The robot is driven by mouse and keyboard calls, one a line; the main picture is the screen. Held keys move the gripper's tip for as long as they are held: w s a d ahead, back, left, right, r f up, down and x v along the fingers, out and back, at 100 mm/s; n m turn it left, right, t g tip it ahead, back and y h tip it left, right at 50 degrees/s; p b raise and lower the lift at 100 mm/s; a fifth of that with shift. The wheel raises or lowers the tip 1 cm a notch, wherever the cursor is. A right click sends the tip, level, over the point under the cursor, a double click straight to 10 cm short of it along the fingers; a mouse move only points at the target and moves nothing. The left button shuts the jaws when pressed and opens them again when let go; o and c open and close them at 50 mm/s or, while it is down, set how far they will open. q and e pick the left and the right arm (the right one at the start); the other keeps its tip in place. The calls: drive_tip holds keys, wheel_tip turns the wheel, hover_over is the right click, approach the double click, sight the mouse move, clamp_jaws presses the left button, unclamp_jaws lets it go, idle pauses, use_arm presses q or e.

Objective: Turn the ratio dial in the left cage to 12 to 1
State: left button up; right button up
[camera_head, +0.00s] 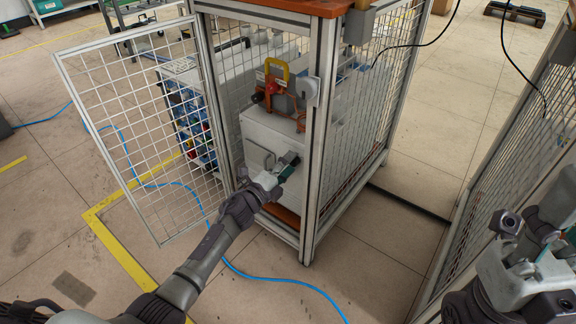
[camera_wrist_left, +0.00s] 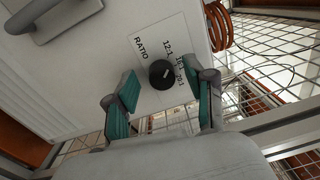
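The black round ratio dial (camera_wrist_left: 164,74) sits on a white label with RATIO, 12:1, 20:1 and a middle mark that is hard to read. A short pale line shows on the dial; I cannot tell which mark it points to. My left gripper (camera_wrist_left: 166,100) is open, its teal-padded fingers on either side of the dial, with no clear contact. In the head view my left gripper (camera_head: 284,172) is at the front of the white heater box (camera_head: 262,134) in the left cage, hiding the dial. My right gripper (camera_head: 518,240) is at the lower right, away from the box.
The mesh cage door (camera_head: 140,130) stands open to the left. A metal cage post (camera_head: 316,150) rises just right of my left gripper. A grey handle (camera_wrist_left: 52,14) is on the box front, and orange coils (camera_wrist_left: 220,26) are beside the panel. A blue hose (camera_head: 262,277) lies on the floor.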

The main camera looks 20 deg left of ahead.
use_arm(q)
drive_tip(key=v, duration=1.2)
drive_tip(key=shift+d, duration=0.1)
